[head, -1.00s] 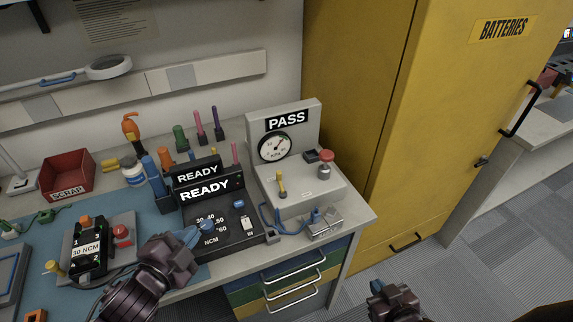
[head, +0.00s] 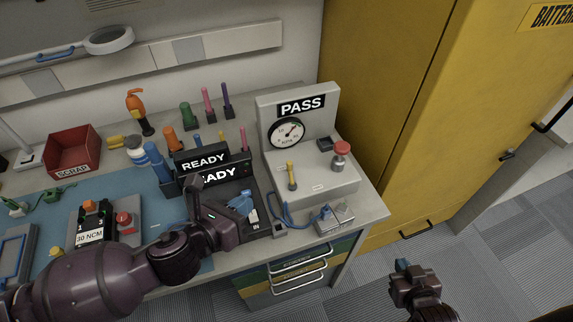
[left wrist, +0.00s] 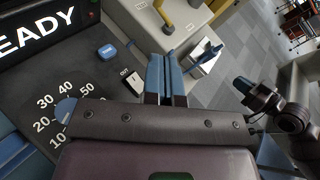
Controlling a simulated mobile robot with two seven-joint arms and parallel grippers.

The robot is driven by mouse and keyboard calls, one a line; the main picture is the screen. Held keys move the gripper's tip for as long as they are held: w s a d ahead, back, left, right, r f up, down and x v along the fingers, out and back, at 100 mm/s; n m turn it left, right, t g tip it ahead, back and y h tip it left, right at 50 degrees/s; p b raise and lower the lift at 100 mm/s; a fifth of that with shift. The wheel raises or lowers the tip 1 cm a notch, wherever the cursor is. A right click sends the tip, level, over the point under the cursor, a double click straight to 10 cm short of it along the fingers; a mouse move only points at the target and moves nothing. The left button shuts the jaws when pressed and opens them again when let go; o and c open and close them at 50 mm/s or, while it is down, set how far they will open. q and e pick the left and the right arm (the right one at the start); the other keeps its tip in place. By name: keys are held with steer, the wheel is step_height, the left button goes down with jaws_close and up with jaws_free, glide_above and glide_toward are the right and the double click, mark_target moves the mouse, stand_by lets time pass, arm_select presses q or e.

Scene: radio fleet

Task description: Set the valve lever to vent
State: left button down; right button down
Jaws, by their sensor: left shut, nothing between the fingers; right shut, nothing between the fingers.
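The valve lever (head: 291,176) is a yellow handle on the front of the grey test box (head: 318,182), left of the red knob, and stands roughly upright in the head view. The yellow lever also shows at the top edge of the left wrist view (left wrist: 163,14), partly cut off. The box's panel reads PASS above a round gauge (head: 287,133). My left gripper (head: 242,202) is shut and empty over the black READY device, left of and nearer than the lever, not touching it. Its blue fingers (left wrist: 168,76) point toward the box. My right gripper (head: 402,267) is shut and empty, off the bench at right.
A red knob (head: 341,152) stands on the box. A small metal block (head: 335,218) with a blue part and a blue cable lies before it. The READY device (head: 216,174) is below my left gripper. A yellow cabinet (head: 385,120) borders the bench at right.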

mark_target(288, 167)
arm_select(q)
steer(key=shift+a+m, duration=0.15)
steer(key=shift+m, duration=1.15)
arm_select(e)
steer(key=shift+w+a+r, duration=0.1)
steer(key=shift+w+r, duration=0.15)
steer(key=shift+r, duration=0.05)
steer(key=shift+s, duration=0.2)
arm_select(q)
steer(key=shift+w+d, duration=0.2)
steer(key=shift+w, duration=0.05)
steer(key=x, duration=1.1)
steer(key=shift+w+d+r+b, duration=0.25)
steer(key=shift+w+b, duration=0.1)
steer(key=shift+w+d, duration=0.4)
steer(key=shift+w, duration=0.2)
arm_select(e)
steer(key=shift+f, duration=0.5)
steer(key=shift+s+f, duration=0.1)
steer(key=shift+s, duration=0.2)
